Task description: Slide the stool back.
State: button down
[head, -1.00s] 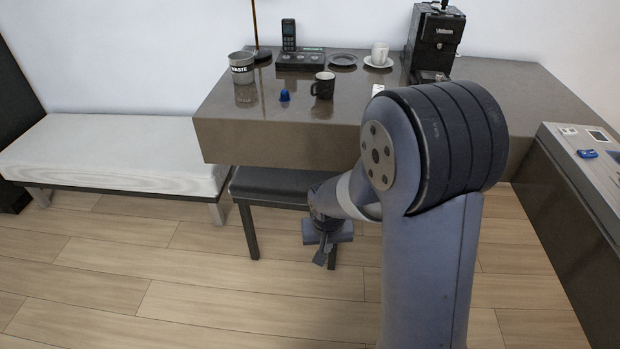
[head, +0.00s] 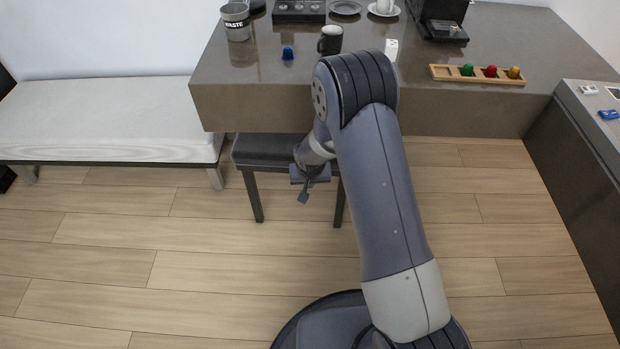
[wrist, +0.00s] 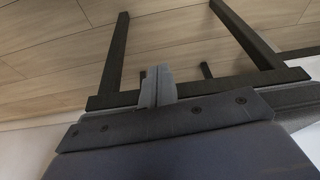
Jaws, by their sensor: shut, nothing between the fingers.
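The stool (head: 268,152) has a dark padded seat and dark legs. In the head view it stands mostly under the front of the vanity counter (head: 290,104), with its front edge and front legs showing. My gripper (head: 304,197) is shut and empty, at the front of the stool near its right front leg. In the wrist view the shut fingers (wrist: 157,84) appear against the stool's dark frame (wrist: 195,89), with its legs beyond. I cannot tell whether they touch it. My arm hides the right part of the seat.
A white padded bench (head: 105,115) stands to the left. A dark cabinet (head: 585,150) stands to the right. The counter holds a waste cup (head: 237,22), a black mug (head: 330,40) and a wooden rack (head: 478,76). The wooden floor (head: 150,245) in front is clear.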

jog(key=w, duration=0.2)
jog(key=w+f, duration=0.1)
jog(key=w, duration=0.1)
jog(key=shift+w+a+b, duration=0.1)
jog(key=shift+b, duration=0.2)
jog(key=w, duration=0.3)
jog(key=shift+w+a+r+b, duration=0.1)
jog(key=shift+w+a+b, duration=0.05)
jog(key=shift+b, duration=0.15)
